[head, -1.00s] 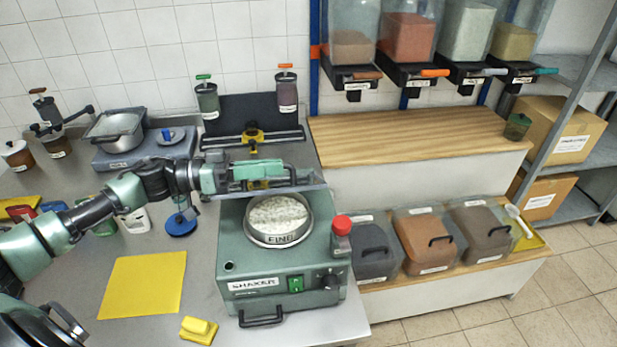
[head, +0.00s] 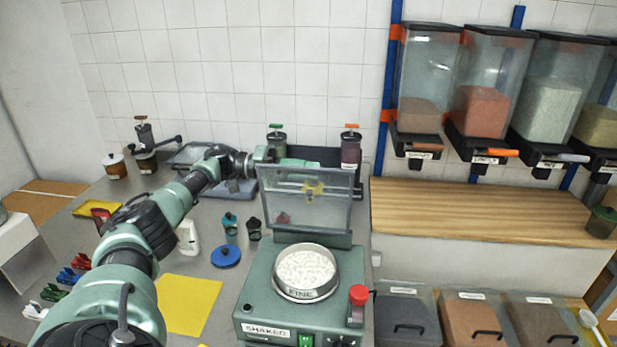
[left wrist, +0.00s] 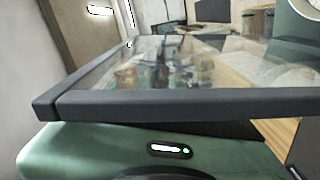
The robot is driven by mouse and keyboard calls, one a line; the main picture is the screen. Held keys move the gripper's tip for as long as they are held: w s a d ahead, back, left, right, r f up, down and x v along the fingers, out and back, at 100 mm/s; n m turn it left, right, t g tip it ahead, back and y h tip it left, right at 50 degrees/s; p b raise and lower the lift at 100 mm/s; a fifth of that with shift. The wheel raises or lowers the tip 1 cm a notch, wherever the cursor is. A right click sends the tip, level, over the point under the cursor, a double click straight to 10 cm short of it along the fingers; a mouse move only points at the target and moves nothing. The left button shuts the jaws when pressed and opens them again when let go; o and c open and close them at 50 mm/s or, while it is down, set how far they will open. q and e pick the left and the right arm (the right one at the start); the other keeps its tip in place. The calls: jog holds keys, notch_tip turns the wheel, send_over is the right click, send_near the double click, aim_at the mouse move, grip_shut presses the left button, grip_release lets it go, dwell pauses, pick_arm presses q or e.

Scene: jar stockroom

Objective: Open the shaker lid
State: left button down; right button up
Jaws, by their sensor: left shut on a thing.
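The shaker (head: 262,300) is a green machine with a round sieve (head: 306,273) marked FINE, full of white grains, on its top. Its clear lid (head: 335,213) with a grey frame stands raised, about upright, behind the sieve. My left gripper (head: 303,164) is at the lid's top edge and shut on it; its fingertips are partly hidden behind the lid. In the left wrist view the lid's dark frame (left wrist: 190,104) runs close across the picture, with the clear pane beyond. My right gripper is not in view.
A red knob (head: 358,295) stands at the shaker's right front corner. A blue disc (head: 226,256), small cups and a yellow mat (head: 188,304) lie to the left. Two grinders stand behind the lid. A wooden shelf (head: 480,212) with dispensers above is at the right.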

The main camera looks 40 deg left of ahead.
pick_arm(q)
jog(key=shift+w+a+f+n, duration=0.1)
jog(key=shift+w+a+n, duration=0.35)
jog(key=shift+w, duration=0.25)
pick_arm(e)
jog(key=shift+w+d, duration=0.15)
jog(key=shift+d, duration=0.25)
pick_arm(q)
jog(key=c, duration=1.6)
grip_release()
jog(key=shift+o, duration=0.6)
jog(key=shift+w+f, duration=0.1)
jog(key=shift+w, duration=0.05)
